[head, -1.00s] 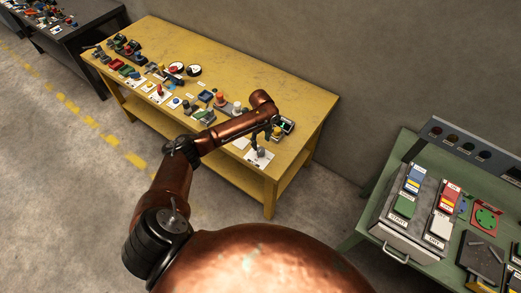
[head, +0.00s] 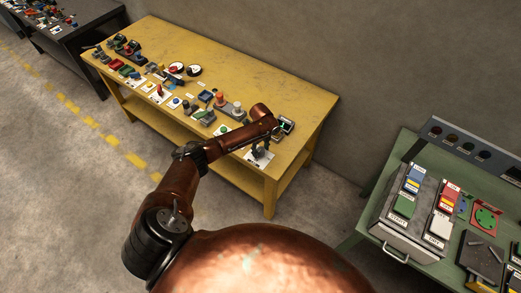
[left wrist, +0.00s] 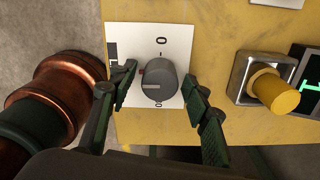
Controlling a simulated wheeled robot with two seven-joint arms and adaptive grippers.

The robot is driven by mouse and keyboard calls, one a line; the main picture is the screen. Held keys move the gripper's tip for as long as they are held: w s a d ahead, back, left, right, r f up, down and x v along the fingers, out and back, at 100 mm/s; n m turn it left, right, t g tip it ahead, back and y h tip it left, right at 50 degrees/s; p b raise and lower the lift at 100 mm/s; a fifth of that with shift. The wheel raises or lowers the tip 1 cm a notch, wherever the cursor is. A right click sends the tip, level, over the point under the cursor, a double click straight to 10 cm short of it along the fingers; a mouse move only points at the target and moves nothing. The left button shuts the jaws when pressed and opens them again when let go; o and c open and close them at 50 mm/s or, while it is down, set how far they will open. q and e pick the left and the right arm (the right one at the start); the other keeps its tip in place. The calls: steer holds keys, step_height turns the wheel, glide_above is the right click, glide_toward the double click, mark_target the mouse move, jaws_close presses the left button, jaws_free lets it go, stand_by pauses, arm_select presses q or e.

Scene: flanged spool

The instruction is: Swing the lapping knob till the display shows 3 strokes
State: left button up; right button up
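The lapping knob (left wrist: 158,84) is a grey round knob on a white plate (left wrist: 178,40) near the front edge of the yellow table. In the head view my left gripper (head: 262,149) is over the plate at the table's right end. The display (left wrist: 309,85) is cut off at the wrist view's right edge. Part of a green sign shows, but its number is unreadable.
A yellow knob on a grey block (left wrist: 275,92) stands between the plate and the display. Several other controls line the yellow table (head: 290,90) to the left. A green table (head: 408,140) with labelled switches stands at the right.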

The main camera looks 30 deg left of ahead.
arm_select(q)
steer(key=c, duration=1)
